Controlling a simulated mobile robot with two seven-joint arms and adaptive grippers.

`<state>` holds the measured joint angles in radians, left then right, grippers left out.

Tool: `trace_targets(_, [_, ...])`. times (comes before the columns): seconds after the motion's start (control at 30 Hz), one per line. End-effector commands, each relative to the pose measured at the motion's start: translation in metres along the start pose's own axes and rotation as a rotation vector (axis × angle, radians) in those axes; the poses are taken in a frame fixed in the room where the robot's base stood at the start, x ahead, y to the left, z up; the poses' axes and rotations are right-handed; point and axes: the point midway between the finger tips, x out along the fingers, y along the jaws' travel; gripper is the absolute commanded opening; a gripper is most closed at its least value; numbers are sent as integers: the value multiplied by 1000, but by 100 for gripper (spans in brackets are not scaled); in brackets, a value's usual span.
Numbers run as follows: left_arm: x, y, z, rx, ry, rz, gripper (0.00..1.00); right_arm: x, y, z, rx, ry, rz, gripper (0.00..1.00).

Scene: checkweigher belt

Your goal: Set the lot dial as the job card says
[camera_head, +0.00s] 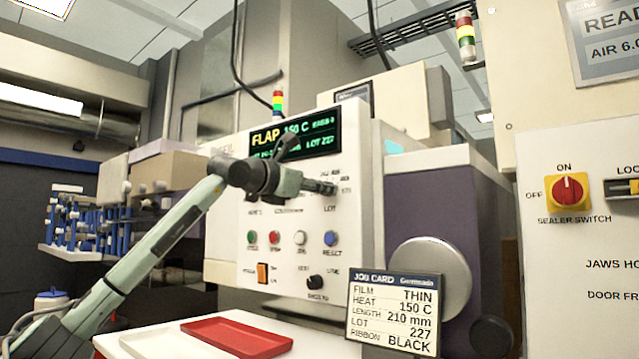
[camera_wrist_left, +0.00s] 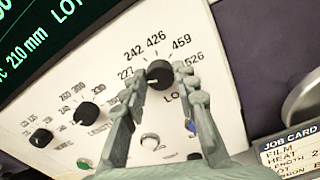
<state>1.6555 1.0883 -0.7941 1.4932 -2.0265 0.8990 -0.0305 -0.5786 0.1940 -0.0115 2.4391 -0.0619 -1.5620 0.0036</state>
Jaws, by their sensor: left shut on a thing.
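The lot dial (camera_wrist_left: 159,72) is a round black knob on the white panel, with 227, 242, 426, 459 and 526 printed around it. My left gripper (camera_head: 327,187) is shut on it, one finger on each side in the left wrist view. In the head view my gripper hides most of the dial. The job card (camera_head: 393,312) reads film THIN, heat 150 C, length 210 mm, lot 227, ribbon BLACK. The green-lettered display (camera_head: 292,139) shows FLAP, 150 C and LOT 227. My right gripper is out of view.
Left of the lot dial are two more black knobs (camera_wrist_left: 86,113). Below are coloured buttons (camera_head: 330,238), an orange rocker switch (camera_head: 263,273) and a lower black knob (camera_head: 315,282). A red tray (camera_head: 237,337) lies in front. A red sealer switch (camera_head: 567,193) is at right.

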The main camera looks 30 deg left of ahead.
Motion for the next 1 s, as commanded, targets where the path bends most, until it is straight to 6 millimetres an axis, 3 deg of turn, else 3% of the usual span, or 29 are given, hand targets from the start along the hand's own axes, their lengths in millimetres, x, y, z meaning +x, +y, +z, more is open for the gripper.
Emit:
trace_targets(0.4, [0, 1, 1, 178, 0, 2, 0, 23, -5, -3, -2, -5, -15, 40])
trace_targets(0.9, [0, 0, 0, 197, -1, 1, 0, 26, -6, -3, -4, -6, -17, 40])
trace_targets(0.93, [0, 0, 0, 197, -1, 1, 31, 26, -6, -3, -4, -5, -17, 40])
trace_targets(1.0, [0, 0, 0, 196, -1, 1, 40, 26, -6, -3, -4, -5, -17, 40])
